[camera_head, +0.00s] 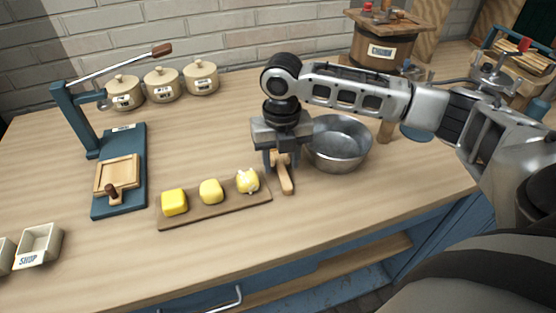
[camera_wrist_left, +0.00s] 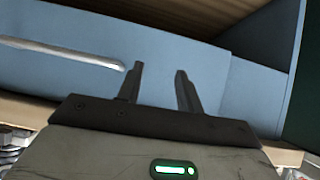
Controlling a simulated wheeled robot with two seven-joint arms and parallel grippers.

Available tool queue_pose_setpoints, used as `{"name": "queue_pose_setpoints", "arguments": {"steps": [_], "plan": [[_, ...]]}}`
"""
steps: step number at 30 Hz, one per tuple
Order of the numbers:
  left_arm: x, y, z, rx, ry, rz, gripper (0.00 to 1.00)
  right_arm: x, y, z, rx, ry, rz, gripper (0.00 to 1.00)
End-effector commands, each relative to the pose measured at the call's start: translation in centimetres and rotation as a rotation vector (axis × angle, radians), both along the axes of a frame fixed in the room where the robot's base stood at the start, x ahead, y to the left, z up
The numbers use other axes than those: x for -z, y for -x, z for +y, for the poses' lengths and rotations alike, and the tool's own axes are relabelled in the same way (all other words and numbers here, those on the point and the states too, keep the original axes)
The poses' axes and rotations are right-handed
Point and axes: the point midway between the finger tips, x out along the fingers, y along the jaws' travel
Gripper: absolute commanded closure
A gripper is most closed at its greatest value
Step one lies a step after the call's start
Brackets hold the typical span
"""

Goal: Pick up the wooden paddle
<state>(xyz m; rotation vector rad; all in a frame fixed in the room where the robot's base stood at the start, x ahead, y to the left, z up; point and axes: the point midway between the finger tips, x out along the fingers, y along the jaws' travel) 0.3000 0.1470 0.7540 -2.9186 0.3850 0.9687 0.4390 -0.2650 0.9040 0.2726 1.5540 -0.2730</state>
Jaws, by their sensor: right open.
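The wooden paddle (camera_head: 286,181) lies on the counter between the butter board and the metal bowl. Its lower end shows, and its upper part is hidden under my right gripper. My right gripper (camera_head: 280,160) points down over the paddle with its fingers open, one on each side of it. I cannot tell whether they touch the paddle. My left gripper (camera_wrist_left: 160,88) shows only in the left wrist view. Its two fingers are apart with nothing between them, in front of a blue cabinet face (camera_wrist_left: 215,80).
A metal bowl (camera_head: 340,150) stands close right of the right gripper. A board (camera_head: 232,205) with three yellow butter lumps lies to its left. A blue press (camera_head: 130,140), lidded crocks (camera_head: 162,87) and a wooden churn (camera_head: 378,52) stand farther off. The front counter is clear.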

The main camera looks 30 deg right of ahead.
Motion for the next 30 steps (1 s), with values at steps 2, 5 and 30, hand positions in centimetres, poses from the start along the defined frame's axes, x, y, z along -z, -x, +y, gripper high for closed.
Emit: {"name": "queue_pose_setpoints", "arguments": {"steps": [2,5,30], "plan": [[0.0,-0.1,0.0,0.0,-0.001,-0.002,0.64,0.9,0.0,0.0,-0.001,0.001,0.001,0.56],[0.0,-0.1,0.0,0.0,-0.001,-0.003,0.64,1.2,0.0,0.0,-0.001,0.001,-0.001,0.56],[0.5,0.5,0.1,-0.001,-0.002,0.013,0.64,0.1,-0.1,0.0,-0.001,0.0,-0.003,1.0]]}}
